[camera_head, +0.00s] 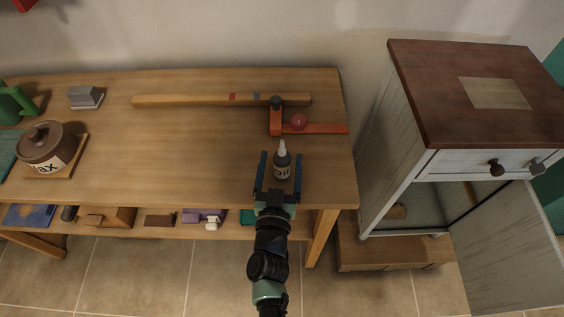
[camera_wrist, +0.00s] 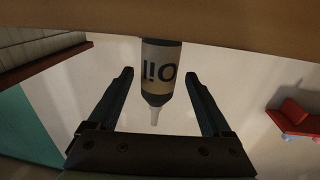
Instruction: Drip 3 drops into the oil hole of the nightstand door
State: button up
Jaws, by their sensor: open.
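A small dark oil bottle (camera_head: 282,163) with a pale label and a light nozzle stands upright on the workbench (camera_head: 215,150), near its right end. My gripper (camera_head: 279,160) is open, with its two fingers on either side of the bottle. In the wrist view the bottle (camera_wrist: 160,70) appears upside down between the open fingers (camera_wrist: 160,76), with a gap on each side. The nightstand (camera_head: 470,95) stands to the right with its door (camera_head: 515,245) swung open. I cannot make out the oil hole.
A brown wax pot (camera_head: 45,145) stands at the left. The bench's middle is clear.

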jog(key=w, duration=0.4)
jog(key=shift+d+r+b, duration=0.3)
jog(key=shift+b, duration=0.05)
grip_shut()
